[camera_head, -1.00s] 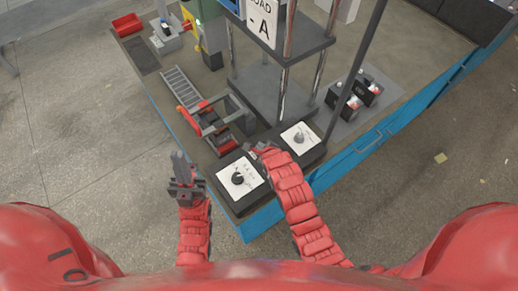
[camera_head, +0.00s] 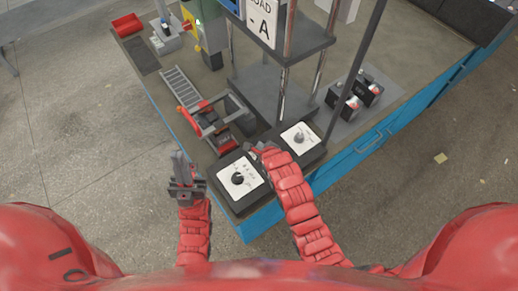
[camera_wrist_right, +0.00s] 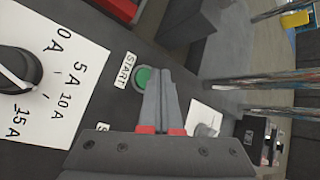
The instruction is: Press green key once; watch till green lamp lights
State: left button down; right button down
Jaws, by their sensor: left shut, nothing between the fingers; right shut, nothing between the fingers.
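The green key (camera_wrist_right: 142,78) is a round button beside a START label (camera_wrist_right: 125,70) on a dark panel. It shows in the right wrist view, partly covered by my fingers. My right gripper (camera_wrist_right: 160,70) is shut and empty, its tips at the key's right edge; I cannot tell whether they touch it. In the head view my right gripper (camera_head: 256,150) is over the control boxes and hides the key. A small bright green spot (camera_head: 198,21) shows on the yellow-green unit at the back; I cannot tell whether it is the lamp. My left gripper (camera_head: 181,166) is shut and empty, left of the boxes.
A dial box (camera_head: 238,178) and a second one (camera_head: 299,138) stand at the bench's front edge. A dark press frame with metal posts (camera_head: 289,35) rises behind them. Batteries (camera_head: 350,106) stand on the right, a roller track (camera_head: 180,86) on the left.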

jog(key=shift+f+b, duration=0.45)
jog(key=shift+b, duration=0.05)
jog(key=shift+f+b, duration=0.4)
dwell(0.7)
dwell(0.3)
jog(key=shift+r, duration=0.8)
jog(key=shift+r+p, duration=0.95)
jog(key=shift+r, duration=1.6)
